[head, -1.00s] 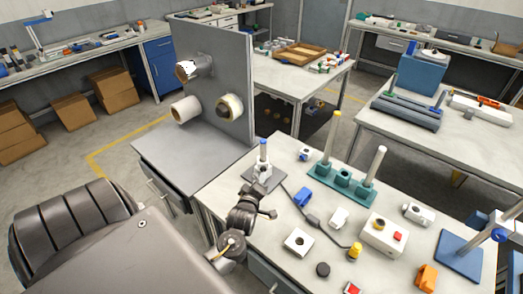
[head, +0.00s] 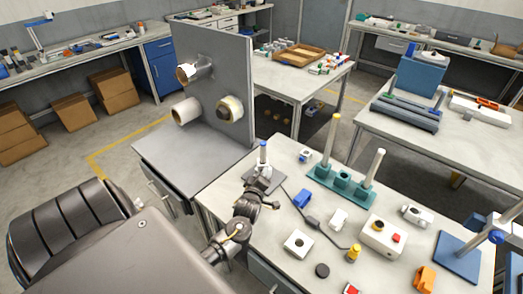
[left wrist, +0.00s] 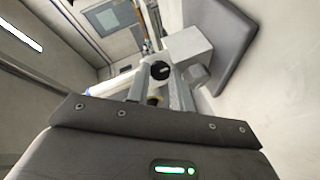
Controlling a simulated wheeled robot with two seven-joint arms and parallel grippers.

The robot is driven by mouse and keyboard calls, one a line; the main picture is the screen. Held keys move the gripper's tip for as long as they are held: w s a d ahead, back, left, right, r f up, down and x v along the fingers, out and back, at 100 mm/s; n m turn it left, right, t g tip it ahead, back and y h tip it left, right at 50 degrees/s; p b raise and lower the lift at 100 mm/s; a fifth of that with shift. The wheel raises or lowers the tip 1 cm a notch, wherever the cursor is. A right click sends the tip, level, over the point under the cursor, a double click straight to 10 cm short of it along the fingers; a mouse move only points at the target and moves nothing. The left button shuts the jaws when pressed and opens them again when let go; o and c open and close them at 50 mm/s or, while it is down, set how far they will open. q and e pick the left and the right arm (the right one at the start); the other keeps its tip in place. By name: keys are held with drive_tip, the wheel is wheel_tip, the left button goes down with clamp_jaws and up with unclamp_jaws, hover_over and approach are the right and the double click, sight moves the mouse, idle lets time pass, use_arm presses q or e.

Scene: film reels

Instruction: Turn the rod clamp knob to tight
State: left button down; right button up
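In the left wrist view, the round black clamp knob (left wrist: 159,70) with a small white mark shows between the fingertips of my left gripper (left wrist: 158,88). The fingers are apart, with a gap on each side of the knob. The grip contact cannot be made out. My right gripper is not in view.
A grey upright panel with rolls (head: 215,75) rises behind left.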

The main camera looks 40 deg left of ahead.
use_arm(q)
drive_tip(key=shift+r+m+p, duration=0.2)
drive_tip(key=shift+m+p, duration=0.2)
drive_tip(key=shift+p, duration=0.25)
drive_tip(key=shift+r+m+g+y+p, duration=0.15)
drive_tip(key=shift+m+g+y+p, duration=0.15)
drive_tip(key=shift+m+g+p, duration=0.6)
drive_tip(key=shift+w+d+m+p, duration=0.1)
drive_tip(key=shift+m+p, duration=0.5)
drive_tip(key=shift+p, duration=0.45)
drive_tip(key=shift+m+g+y+p, duration=0.4)
drive_tip(key=shift+m+g+p, duration=0.1)
drive_tip(key=c, duration=1.5)
unclamp_jaws()
drive_tip(key=b+v, duration=0.1)
drive_tip(key=v, duration=0.9)
drive_tip(key=shift+d+b, duration=0.3)
drive_tip(key=shift+b, duration=0.1)
